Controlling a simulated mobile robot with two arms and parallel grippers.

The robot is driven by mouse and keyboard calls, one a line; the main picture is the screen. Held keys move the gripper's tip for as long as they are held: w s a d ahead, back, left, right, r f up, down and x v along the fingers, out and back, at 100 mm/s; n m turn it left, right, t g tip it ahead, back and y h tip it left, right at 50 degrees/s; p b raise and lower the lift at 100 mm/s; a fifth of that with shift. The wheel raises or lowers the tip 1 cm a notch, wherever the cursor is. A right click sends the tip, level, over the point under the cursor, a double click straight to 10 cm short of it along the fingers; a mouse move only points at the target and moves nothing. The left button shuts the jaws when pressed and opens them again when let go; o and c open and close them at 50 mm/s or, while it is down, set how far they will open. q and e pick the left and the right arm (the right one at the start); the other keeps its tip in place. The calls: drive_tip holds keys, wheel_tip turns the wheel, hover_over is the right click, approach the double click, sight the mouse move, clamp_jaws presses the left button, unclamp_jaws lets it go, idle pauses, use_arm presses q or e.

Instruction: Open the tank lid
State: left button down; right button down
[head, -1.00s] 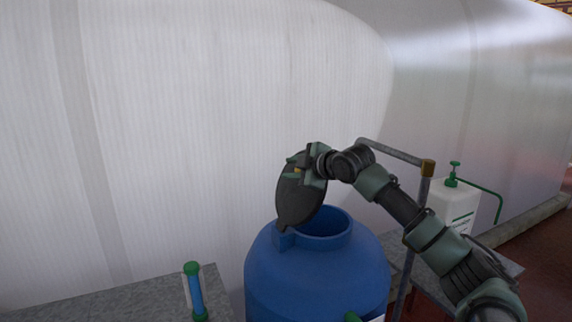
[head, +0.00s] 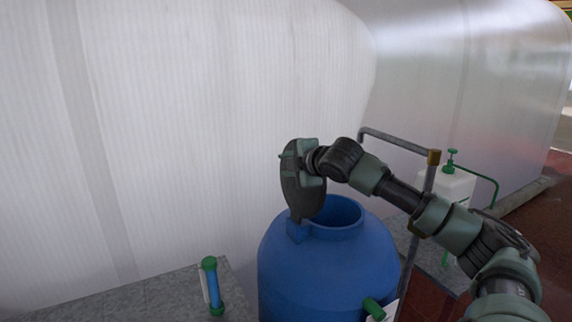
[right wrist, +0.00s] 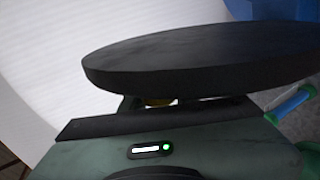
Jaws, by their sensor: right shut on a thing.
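The blue tank (head: 325,270) stands below the middle of the head view, with its round mouth (head: 345,211) uncovered. The dark round lid (head: 303,200) is tilted up on edge at the left side of the mouth, its lower edge by the hinge block on the rim. My right gripper (head: 304,160) is shut on the lid near its top; the grip itself is partly hidden. In the right wrist view the lid (right wrist: 200,58) spans the picture just past the gripper. My left gripper is not in view.
A grey bench (head: 130,300) with a blue tube with green ends (head: 211,284) is at the lower left. A grey pipe with a brass fitting (head: 400,143) rises right of the tank, close to my right arm. A pale translucent wall fills the back.

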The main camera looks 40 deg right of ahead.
drive_tip(key=c, duration=1.1)
unclamp_jaws()
drive_tip(key=shift+a, duration=0.1)
drive_tip(key=shift+o, duration=0.2)
drive_tip(key=b+v, duration=0.5)
drive_tip(key=v, duration=0.2)
drive_tip(key=shift+s+r, duration=0.15)
drive_tip(key=shift+s, duration=0.15)
